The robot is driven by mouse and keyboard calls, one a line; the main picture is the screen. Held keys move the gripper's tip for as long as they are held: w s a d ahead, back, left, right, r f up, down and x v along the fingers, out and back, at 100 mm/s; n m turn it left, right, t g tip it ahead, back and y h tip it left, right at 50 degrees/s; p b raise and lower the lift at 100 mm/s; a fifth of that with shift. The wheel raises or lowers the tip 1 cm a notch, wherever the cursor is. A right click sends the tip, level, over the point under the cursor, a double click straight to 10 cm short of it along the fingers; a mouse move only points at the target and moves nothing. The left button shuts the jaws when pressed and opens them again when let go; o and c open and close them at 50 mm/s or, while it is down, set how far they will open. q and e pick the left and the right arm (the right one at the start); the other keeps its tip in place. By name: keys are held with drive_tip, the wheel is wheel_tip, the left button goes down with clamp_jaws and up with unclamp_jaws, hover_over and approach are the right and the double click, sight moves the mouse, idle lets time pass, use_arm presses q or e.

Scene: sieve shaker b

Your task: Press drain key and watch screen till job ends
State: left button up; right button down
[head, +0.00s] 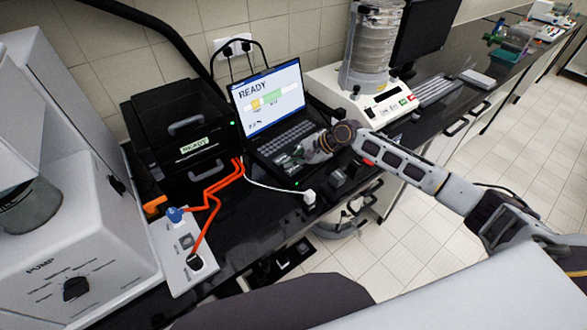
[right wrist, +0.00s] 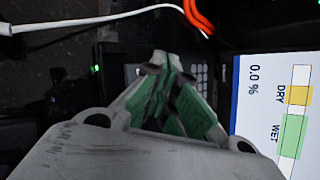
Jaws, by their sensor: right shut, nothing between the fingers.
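A black laptop stands open on the dark bench in the head view. Its screen (head: 267,99) reads READY, with a yellow and green bar below. In the right wrist view the screen (right wrist: 280,105) shows 0.0 %, DRY and WET. I cannot tell whether the tips touch a key, and no drain key label is readable. My left gripper is not in view.
A black box with a READY label (head: 194,146) stands left of the laptop. Orange cables (head: 214,190) run to a white switch panel (head: 184,243). A white PUMP unit (head: 75,250) fills the left. A sieve shaker (head: 373,50) stands right of the laptop.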

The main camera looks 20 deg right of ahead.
sight(293, 170)
drive_tip(key=shift+f+p, duration=0.3)
drive_tip(key=shift+p, duration=0.15)
idle(0.3)
drive_tip(key=shift+f, duration=0.6)
idle(1.4)
drive_tip(key=shift+r+p, duration=0.1)
drive_tip(key=shift+p, duration=0.2)
drive_tip(key=shift+r+p, duration=0.8)
drive_tip(key=shift+p, duration=0.35)
drive_tip(key=shift+r, duration=0.15)
drive_tip(key=shift+r+p, duration=0.6)
drive_tip(key=shift+r, duration=1.75)
